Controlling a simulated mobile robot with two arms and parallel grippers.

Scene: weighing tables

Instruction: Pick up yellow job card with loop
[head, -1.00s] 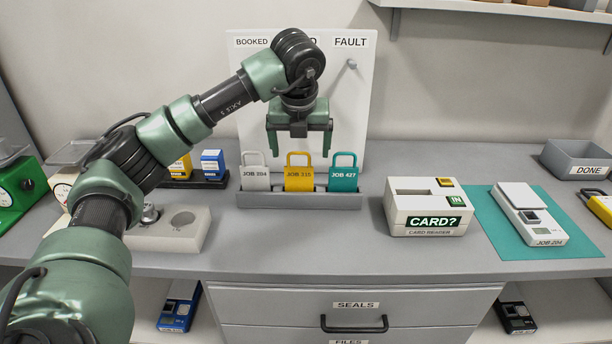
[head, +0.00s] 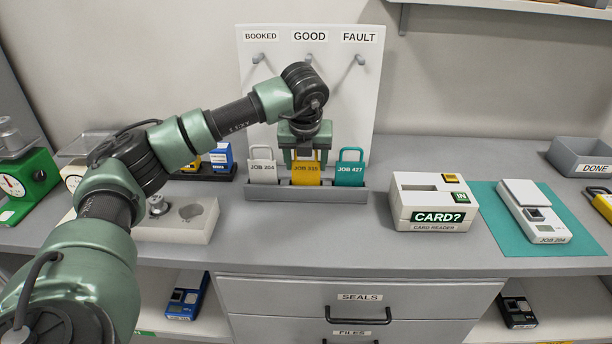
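The yellow job card (head: 306,175), labelled JOB 315, stands in the middle of a grey rack (head: 306,193) between a white card (head: 262,171) and a teal card (head: 350,173). Its loop is at the top. My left gripper (head: 305,161) has come down over the yellow card, its fingers on either side of the loop. The fingers look apart, but the loop and card partly hide them, so I cannot tell whether they touch the loop. My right gripper is not in view.
A white card reader (head: 431,203) showing CARD? stands right of the rack. Beyond it a scale (head: 535,208) lies on a teal mat (head: 491,221). A peg board (head: 308,70) with BOOKED, GOOD and FAULT labels rises behind the rack. The counter before the rack is clear.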

